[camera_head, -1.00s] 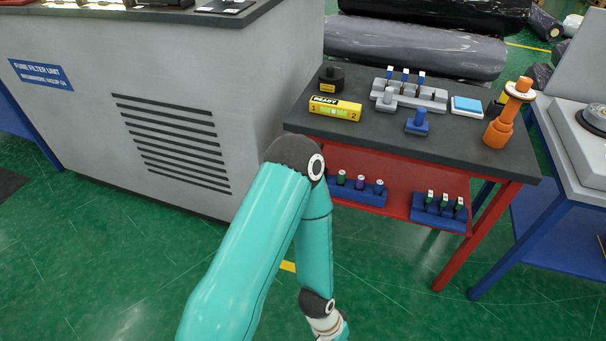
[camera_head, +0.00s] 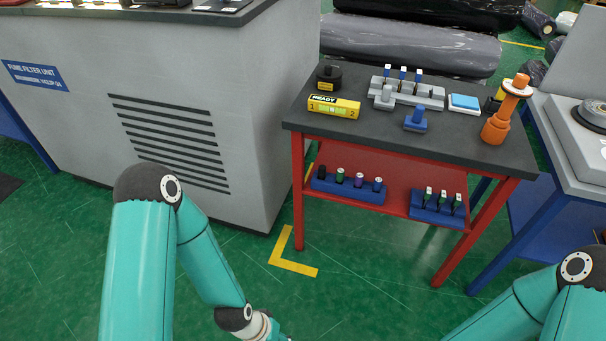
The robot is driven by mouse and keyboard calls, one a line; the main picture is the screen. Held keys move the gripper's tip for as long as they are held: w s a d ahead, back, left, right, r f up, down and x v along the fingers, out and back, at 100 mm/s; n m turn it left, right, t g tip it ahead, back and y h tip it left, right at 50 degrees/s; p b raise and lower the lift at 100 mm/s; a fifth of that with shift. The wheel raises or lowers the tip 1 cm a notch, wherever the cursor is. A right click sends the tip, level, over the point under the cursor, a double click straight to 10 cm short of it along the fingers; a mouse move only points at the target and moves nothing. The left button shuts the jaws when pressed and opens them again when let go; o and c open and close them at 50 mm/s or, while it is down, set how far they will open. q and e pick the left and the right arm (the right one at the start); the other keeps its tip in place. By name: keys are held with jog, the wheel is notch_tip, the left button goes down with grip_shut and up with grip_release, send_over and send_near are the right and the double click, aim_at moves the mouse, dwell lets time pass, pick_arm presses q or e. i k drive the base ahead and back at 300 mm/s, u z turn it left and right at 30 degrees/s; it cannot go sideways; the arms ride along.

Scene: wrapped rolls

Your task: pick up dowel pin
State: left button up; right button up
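On the dark tabletop a grey fixture block (camera_head: 425,97) holds several blue-and-white topped pieces standing upright. I cannot tell for certain which piece is the dowel pin; these are small in the view.
A grey cabinet (camera_head: 230,90) stands left.

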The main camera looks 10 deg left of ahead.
aim_at(322, 169)
jog(key=i, duration=1)
jog(key=u, duration=0.05)
